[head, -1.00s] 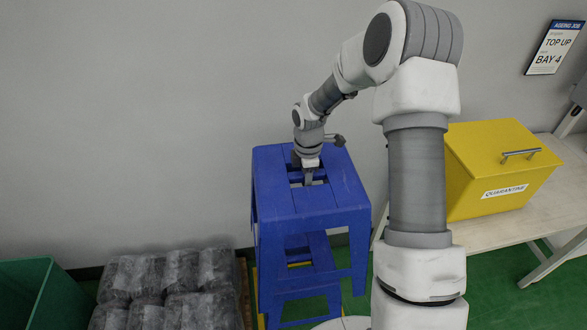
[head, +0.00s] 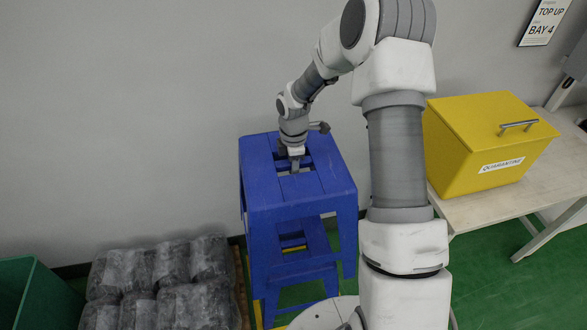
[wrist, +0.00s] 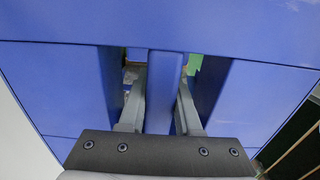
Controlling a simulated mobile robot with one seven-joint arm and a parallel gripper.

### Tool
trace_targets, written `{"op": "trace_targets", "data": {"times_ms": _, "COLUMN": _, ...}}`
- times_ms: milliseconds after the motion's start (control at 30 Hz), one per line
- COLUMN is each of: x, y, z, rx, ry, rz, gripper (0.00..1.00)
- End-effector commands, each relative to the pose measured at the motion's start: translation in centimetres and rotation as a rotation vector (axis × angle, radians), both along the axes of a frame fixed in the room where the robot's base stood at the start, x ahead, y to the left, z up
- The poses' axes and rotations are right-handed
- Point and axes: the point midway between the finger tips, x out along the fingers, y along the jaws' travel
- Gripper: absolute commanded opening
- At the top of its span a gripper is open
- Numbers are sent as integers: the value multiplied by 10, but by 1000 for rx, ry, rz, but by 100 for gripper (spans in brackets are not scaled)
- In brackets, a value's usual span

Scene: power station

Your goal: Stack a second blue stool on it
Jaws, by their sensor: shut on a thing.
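A blue stool (head: 300,187) with slots in its seat is upright in the middle of the head view. My gripper (head: 294,168) reaches down into its seat from above. In the wrist view, my gripper's fingers (wrist: 160,100) stand in two slots, shut on the blue bar (wrist: 163,88) between them. A second blue stool (head: 297,272) shows below, between and behind the upper stool's legs. The upper seat is well above the lower one. I cannot tell whether the two stools touch. The lower seat is mostly hidden.
Dark wrapped bundles (head: 195,305) lie on a pallet at the left, close to the stools. A green bin (head: 38,295) is at the far left. A yellow quarantine box (head: 478,150) stands on a table (head: 505,200) at the right. A grey wall is behind.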

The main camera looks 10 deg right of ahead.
Motion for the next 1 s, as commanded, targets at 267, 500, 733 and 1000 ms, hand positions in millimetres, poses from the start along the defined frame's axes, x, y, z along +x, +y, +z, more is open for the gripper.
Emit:
{"op": "trace_targets", "data": {"times_ms": 267, "x": 1, "y": 0, "z": -32, "rx": -1, "ry": -2, "rz": 0, "gripper": 0}}
{"op": "trace_targets", "data": {"times_ms": 500, "x": 1, "y": 0, "z": -56, "rx": 0, "ry": -3, "rz": 0, "gripper": 0}}
{"op": "trace_targets", "data": {"times_ms": 733, "x": 1, "y": 0, "z": -80, "rx": 0, "ry": -3, "rz": 1, "gripper": 0}}
{"op": "trace_targets", "data": {"times_ms": 1000, "x": 1, "y": 0, "z": -107, "rx": 0, "ry": -2, "rz": 1, "gripper": 0}}
